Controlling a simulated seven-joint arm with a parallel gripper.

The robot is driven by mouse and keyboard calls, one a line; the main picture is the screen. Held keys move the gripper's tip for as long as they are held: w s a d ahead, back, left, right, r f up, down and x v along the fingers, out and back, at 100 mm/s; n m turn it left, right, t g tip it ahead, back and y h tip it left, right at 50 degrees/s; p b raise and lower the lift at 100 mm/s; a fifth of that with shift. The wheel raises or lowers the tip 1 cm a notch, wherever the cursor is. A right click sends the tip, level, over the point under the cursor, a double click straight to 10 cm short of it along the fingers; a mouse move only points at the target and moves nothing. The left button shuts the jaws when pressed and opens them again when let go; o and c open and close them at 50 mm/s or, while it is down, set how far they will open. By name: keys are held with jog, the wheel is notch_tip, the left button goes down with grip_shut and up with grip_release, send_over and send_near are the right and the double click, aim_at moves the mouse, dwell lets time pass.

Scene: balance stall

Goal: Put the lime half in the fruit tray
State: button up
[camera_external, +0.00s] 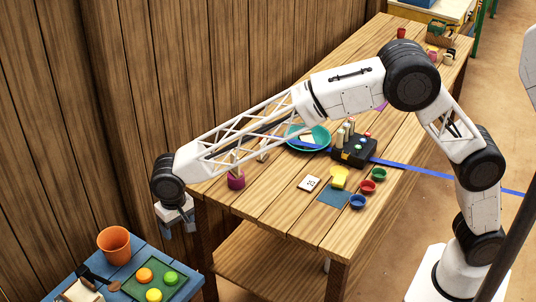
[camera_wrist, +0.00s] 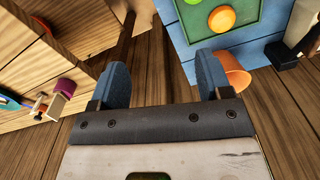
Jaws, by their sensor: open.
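The green fruit tray (camera_external: 186,284) lies on the blue table at the lower left; part of it shows at the top of the wrist view (camera_wrist: 246,38). The lime half (camera_external: 170,278), a round bright green piece, rests in the tray, and a green piece shows at the wrist view's top edge (camera_wrist: 193,2). An orange half (camera_external: 145,275) and a yellow half (camera_external: 153,295) are beside it in the tray. My gripper (camera_external: 177,228) is open and empty, above and beyond the blue table; its two blue-grey fingers stand apart in the wrist view (camera_wrist: 163,78).
An orange cup (camera_external: 114,246) is on the blue table, close to the right finger in the wrist view. A dark-handled tool (camera_external: 98,279) and a pale object (camera_external: 82,292) lie left of the tray. The long wooden table (camera_external: 270,214) holds cups, a teal bowl and a black box.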

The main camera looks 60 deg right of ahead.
jog(key=s+d+r, duration=0.5)
jog(key=d, duration=0.6)
jog(key=s+d+r+n+t, duration=0.1)
jog(key=s+d+r, duration=0.45)
jog(key=d, duration=0.45)
jog(key=s+d+r, duration=0.5)
jog(key=s+d, duration=0.1)
jog(key=d, duration=0.5)
jog(key=s+d+f, duration=0.1)
jog(key=s+d, duration=0.5)
jog(key=s, duration=0.4)
jog(key=s+d+f+n+t, duration=0.1)
jog(key=s+d, duration=0.6)
jog(key=s, duration=0.3)
jog(key=s+d+f, duration=0.1)
jog(key=s+d, duration=0.5)
jog(key=s, duration=0.4)
jog(key=shift+s+d+f+n, duration=0.15)
jog(key=shift+d+f+n, duration=0.15)
jog(key=shift+f, duration=0.1)
